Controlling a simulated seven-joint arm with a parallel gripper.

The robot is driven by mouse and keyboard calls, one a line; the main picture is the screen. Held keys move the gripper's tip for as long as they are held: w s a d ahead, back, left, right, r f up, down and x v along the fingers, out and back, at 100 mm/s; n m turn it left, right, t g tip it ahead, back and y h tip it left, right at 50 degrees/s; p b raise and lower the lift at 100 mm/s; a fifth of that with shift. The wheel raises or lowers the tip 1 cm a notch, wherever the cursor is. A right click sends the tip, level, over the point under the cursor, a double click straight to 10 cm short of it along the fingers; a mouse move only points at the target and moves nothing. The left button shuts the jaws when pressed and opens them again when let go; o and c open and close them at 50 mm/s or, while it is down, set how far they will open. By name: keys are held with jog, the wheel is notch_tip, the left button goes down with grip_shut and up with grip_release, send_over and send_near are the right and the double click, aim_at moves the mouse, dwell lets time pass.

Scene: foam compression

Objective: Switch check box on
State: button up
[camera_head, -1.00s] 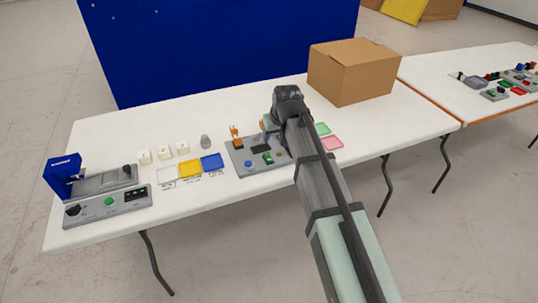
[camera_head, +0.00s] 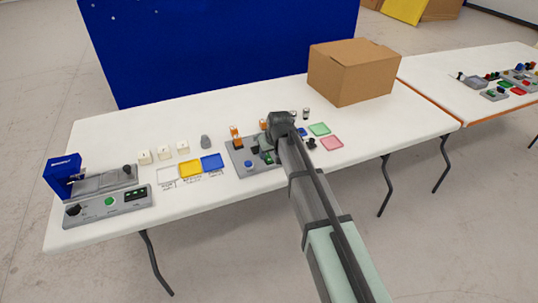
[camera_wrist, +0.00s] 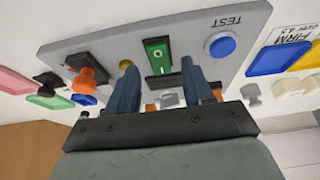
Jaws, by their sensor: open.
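The grey check box panel (camera_head: 236,160) lies on the white table, partly hidden by my arm in the head view. In the wrist view the panel (camera_wrist: 105,44) carries a green rocker switch (camera_wrist: 158,54) in a black frame and a blue button (camera_wrist: 222,46) marked TEST. An orange knob (camera_wrist: 88,80) stands at its left. My gripper (camera_wrist: 160,85) is open over the panel, its two dark fingers apart with the green switch showing between and beyond them. I cannot tell whether the fingers touch anything.
A cardboard box (camera_head: 352,74) stands at the back right. Green (camera_head: 319,129) and pink (camera_head: 332,143) pads lie right of my arm. White, yellow and blue trays (camera_head: 211,161) lie left of the panel. A grey device (camera_head: 108,203) is at the far left.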

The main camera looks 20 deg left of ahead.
aim_at(268, 157)
jog(key=shift+x, duration=1.1)
grip_shut()
